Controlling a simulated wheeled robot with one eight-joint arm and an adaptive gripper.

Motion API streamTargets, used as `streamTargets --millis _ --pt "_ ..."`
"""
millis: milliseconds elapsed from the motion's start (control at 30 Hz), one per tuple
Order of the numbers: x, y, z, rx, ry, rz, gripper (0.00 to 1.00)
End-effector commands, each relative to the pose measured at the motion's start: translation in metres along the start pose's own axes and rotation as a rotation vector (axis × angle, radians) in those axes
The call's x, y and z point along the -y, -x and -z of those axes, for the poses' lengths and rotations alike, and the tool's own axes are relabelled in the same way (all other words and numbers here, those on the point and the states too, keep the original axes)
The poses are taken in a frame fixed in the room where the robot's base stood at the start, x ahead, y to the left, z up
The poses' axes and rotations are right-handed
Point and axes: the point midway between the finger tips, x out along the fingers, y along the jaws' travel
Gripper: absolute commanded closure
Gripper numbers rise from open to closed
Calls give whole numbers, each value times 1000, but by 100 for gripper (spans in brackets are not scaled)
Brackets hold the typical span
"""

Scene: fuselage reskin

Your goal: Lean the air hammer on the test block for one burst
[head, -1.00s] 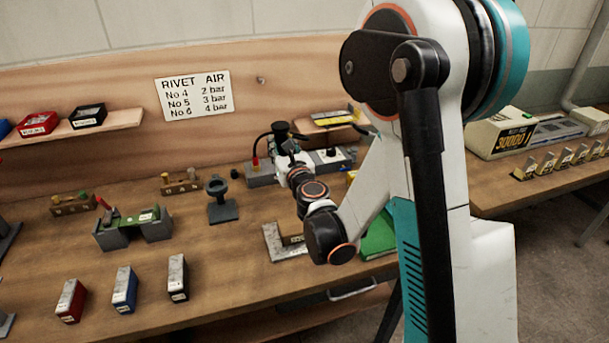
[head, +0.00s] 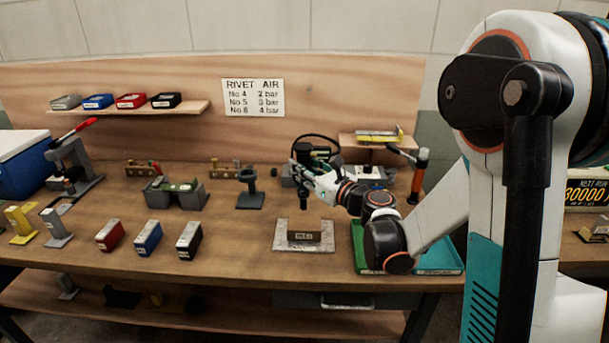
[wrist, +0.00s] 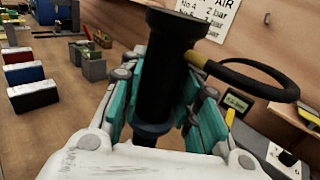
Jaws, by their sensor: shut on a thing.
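My gripper (head: 312,180) is shut on the air hammer, with teal finger pads on either side of it in the wrist view (wrist: 163,115). The air hammer (wrist: 168,75) is a black cylinder with a dark hose and a yellow fitting. It looks roughly upright; its lower end (head: 304,199) points down in the head view. The block is not visible in the wrist view.
A stand with a dark cup (head: 250,190) and a grey fixture with a green strip (head: 176,193) stand left of the block. Red, blue and black boxes (head: 148,239) stand further left. A green tray (head: 362,245) is close right, under my arm. An orange-handled hammer (head: 418,175) stands behind.

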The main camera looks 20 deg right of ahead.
Motion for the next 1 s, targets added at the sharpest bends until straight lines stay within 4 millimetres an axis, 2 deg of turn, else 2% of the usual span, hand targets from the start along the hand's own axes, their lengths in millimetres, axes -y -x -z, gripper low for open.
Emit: streamTargets --millis 633,1000 --pt "-1 6 0 1 -1 -36 99" --pt "-1 5 25 1 -1 -35 99"
